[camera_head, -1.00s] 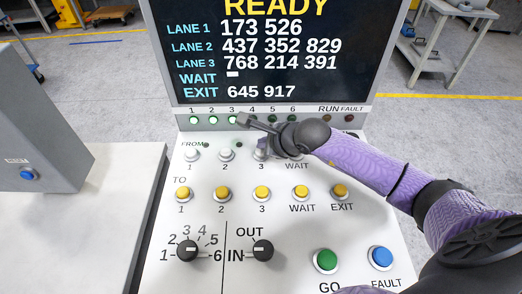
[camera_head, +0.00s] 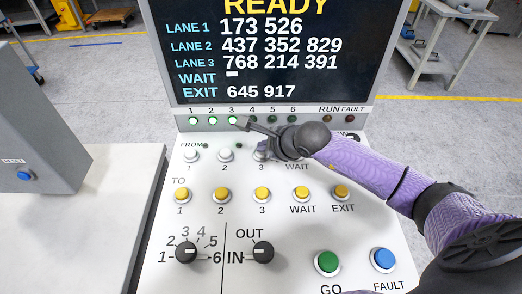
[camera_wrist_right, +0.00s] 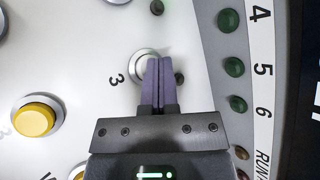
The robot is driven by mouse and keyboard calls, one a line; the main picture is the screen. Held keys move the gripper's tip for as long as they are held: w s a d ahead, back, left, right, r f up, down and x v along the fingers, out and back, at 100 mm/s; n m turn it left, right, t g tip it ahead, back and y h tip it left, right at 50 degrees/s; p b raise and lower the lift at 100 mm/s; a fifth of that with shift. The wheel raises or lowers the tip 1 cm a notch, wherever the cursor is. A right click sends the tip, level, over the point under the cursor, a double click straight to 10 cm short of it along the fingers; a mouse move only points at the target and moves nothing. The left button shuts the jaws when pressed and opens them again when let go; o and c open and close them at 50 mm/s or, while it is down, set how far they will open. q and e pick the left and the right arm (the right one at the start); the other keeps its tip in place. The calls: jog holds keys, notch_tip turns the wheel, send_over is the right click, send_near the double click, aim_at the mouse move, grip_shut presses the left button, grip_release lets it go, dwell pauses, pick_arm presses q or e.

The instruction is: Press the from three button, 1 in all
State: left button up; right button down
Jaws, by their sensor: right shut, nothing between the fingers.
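The white from three button (camera_head: 260,153) is in the FROM row of the panel, partly covered by my right gripper (camera_head: 242,123). In the right wrist view my right gripper (camera_wrist_right: 160,62) is shut and empty. Its purple fingertips overlap the right part of the white from three button (camera_wrist_right: 143,60), beside the printed 3. I cannot tell whether the fingertips touch the button. My left gripper is not in view.
White from buttons one (camera_head: 191,155) and two (camera_head: 225,155) are to the left. A row of yellow TO buttons (camera_head: 262,194) lies below. The screen (camera_head: 275,55) reads READY. Green (camera_head: 327,262) and blue (camera_head: 383,259) buttons and two black knobs (camera_head: 187,251) are lower down.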

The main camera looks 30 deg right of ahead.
jog(key=shift+f, duration=0.1)
dwell(0.4)
jog(key=shift+r+p, duration=0.6)
jog(key=shift+r, duration=0.3)
jog(key=shift+r+p, duration=1.9)
jog(key=shift+r, duration=0.65)
jog(key=shift+f, duration=0.1)
